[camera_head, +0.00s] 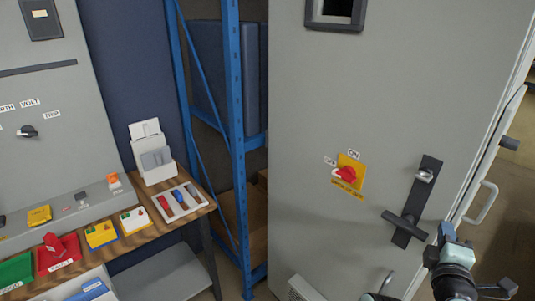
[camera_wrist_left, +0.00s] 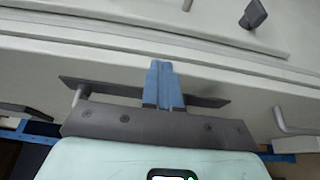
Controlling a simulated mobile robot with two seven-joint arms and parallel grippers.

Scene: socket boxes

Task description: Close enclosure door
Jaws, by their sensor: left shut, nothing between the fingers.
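The grey enclosure door (camera_head: 310,110) fills the right half of the head view. It carries a red rotary switch (camera_head: 347,174) on a yellow plate. Near its right edge is a black handle plate (camera_head: 427,185) with a dark lever (camera_head: 405,224). My left gripper (camera_head: 447,230) is just right of the lever, near the door's right edge. Its blue fingers (camera_wrist_left: 163,84) are together and empty in the left wrist view. They point toward pale panel edges; contact cannot be told. Whether the door is fully closed is unclear. My right gripper is not in view.
A pale panel with a grey pull handle (camera_head: 483,203) stands right of the door. A blue shelf frame (camera_head: 236,110) is left of it. A wooden bench (camera_head: 190,221) at left holds a tray (camera_head: 178,205) and several coloured boxes.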

